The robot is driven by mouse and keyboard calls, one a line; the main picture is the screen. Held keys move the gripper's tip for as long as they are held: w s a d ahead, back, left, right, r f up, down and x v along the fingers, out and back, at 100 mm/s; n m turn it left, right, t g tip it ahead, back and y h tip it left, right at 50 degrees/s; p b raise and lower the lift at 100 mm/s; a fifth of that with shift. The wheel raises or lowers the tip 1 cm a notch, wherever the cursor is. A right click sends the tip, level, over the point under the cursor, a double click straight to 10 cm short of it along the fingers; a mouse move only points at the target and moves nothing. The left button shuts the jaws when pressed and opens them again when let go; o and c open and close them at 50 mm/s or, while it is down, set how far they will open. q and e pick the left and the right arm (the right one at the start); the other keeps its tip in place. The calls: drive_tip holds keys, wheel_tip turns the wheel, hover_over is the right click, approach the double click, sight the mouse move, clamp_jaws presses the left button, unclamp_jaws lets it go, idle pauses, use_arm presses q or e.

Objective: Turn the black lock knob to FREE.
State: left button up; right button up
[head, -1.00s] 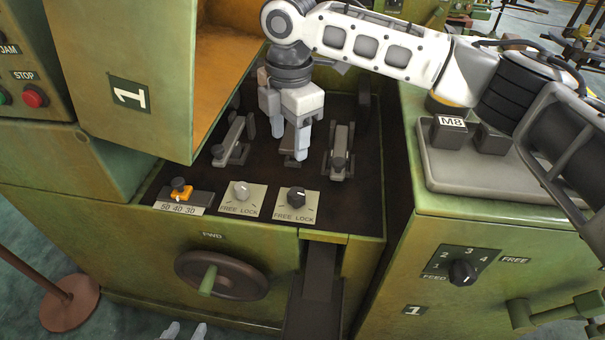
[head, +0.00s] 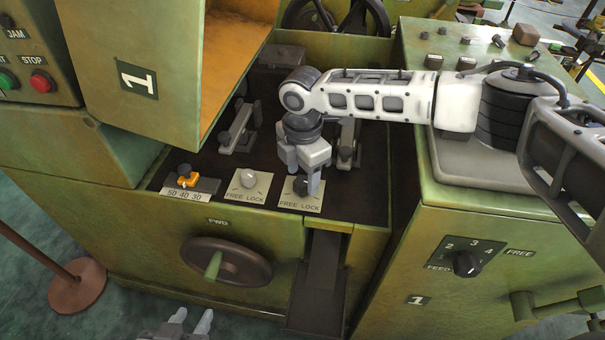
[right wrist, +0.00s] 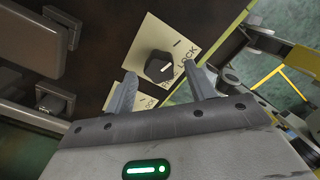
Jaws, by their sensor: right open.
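The black lock knob (head: 301,187) sits on the right-hand FREE LOCK plate (head: 287,200), partly hidden by my right gripper (head: 304,180) in the head view. My right gripper (right wrist: 161,76) is open and empty. Its fingers lie either side of the knob in that view, the knob appearing just beyond the tips; I cannot tell contact. My left gripper (head: 192,320) is low at the bottom edge, fingers apart and empty.
A grey knob (head: 248,178) on a similar plate stands close to the left, then an orange selector (head: 187,180). Metal brackets (head: 239,130) stand behind. A handwheel (head: 226,262) is below. The hanging green panel (head: 135,60) bounds the left, and the right cabinet (head: 480,215) the right.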

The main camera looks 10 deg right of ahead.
use_arm(q)
drive_tip(key=shift+w+r, duration=0.15)
use_arm(e)
drive_tip(key=shift+f, duration=0.6)
drive_tip(key=c, duration=1)
use_arm(q)
drive_tip(key=shift+r, duration=0.1)
